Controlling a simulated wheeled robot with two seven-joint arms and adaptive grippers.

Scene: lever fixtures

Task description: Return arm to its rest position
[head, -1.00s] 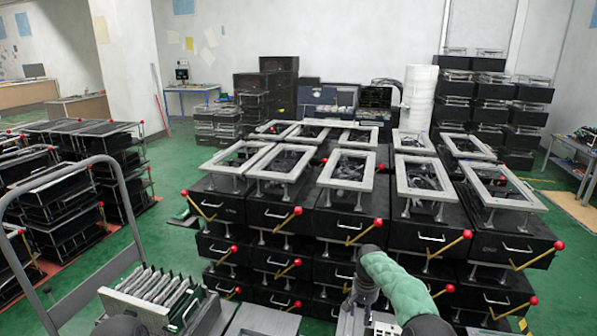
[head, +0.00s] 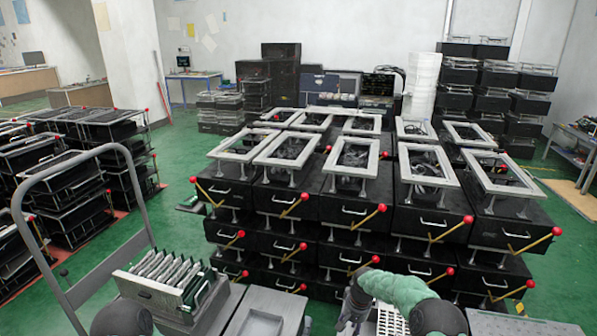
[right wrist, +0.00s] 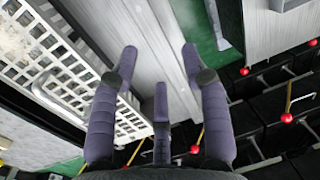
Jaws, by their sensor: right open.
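My right arm in its green sleeve (head: 395,291) comes in at the bottom right of the head view. Its gripper (head: 353,311) is low in the picture, in front of the stacked black boxes. In the right wrist view the three purple-grey fingers of this gripper (right wrist: 160,58) are spread apart with nothing between them. A smooth grey surface (right wrist: 160,30) lies beyond the fingers. No left gripper can be made out in the head view; only dark rounded parts show at the bottom left.
Black boxes (head: 358,212) with metal frames and yellow, red-knobbed levers (head: 370,218) fill the middle. A cart with a curved grey handle (head: 152,228) and a rack of plates (head: 170,272) stand at left. A white perforated tray (right wrist: 70,75) is beside the right fingers.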

